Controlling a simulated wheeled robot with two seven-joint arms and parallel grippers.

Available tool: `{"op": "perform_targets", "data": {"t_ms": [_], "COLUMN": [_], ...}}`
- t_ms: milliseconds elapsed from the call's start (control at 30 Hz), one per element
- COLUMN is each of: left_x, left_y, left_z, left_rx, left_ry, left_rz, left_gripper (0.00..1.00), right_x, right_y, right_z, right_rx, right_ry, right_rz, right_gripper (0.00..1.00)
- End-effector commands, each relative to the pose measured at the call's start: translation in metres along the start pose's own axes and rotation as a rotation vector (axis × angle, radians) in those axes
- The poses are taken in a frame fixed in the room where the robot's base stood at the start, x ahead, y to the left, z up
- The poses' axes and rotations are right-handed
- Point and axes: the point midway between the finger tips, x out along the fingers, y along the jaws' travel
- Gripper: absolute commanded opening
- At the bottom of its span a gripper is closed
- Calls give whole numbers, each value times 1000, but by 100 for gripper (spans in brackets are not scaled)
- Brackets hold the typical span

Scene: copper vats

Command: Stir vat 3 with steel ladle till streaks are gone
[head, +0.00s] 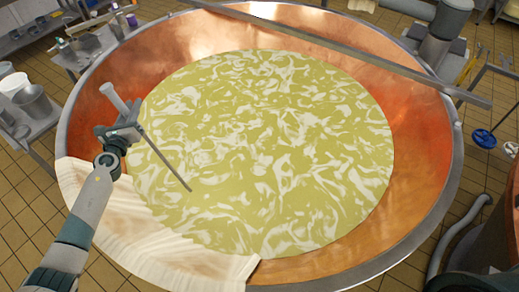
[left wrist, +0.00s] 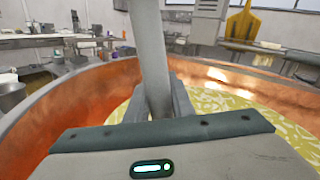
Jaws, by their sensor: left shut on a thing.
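A large round copper vat (head: 415,190) fills the middle of the head view. It holds yellow-green liquid (head: 265,150) with many white swirling streaks across its whole surface. My left gripper (head: 128,132) is over the vat's left side, shut on the grey handle of the steel ladle (head: 163,160). The ladle slants down to the right, and its lower end meets the liquid near the left of centre; its bowl does not show. In the left wrist view the thick handle (left wrist: 152,65) stands between the fingers (left wrist: 165,105). No vat number is visible. My right gripper is not in view.
A metal beam (head: 350,55) crosses above the vat's far side. A pale striped cloth-like sheet (head: 135,240) drapes over the near-left rim. Benches with metal pots (head: 33,100) stand at the left. Blue valve handles (head: 484,138) and another copper vat (head: 500,235) are at the right.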

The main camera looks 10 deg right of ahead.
Motion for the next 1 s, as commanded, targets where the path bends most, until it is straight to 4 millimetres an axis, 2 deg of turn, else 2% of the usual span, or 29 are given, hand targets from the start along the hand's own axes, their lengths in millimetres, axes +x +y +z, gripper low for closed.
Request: {"op": "perform_targets", "data": {"t_ms": [33,200,567,767,1000], "left_x": [-5,-14,-14,-5,16], "left_y": [-6,-14,-14,-5,17], "left_z": [2,-1,-3,-3,2], "left_rx": [0,1,1,3,3], "left_ry": [0,-1,-1,-2,-3], "left_rz": [-2,0,0,0,0], "left_gripper": [0,0,0,0,0], "right_x": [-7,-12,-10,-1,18], "right_y": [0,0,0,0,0], "right_z": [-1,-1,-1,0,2], "right_rx": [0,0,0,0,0], "right_ry": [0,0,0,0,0], "right_rz": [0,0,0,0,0], "right_gripper": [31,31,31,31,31]}}
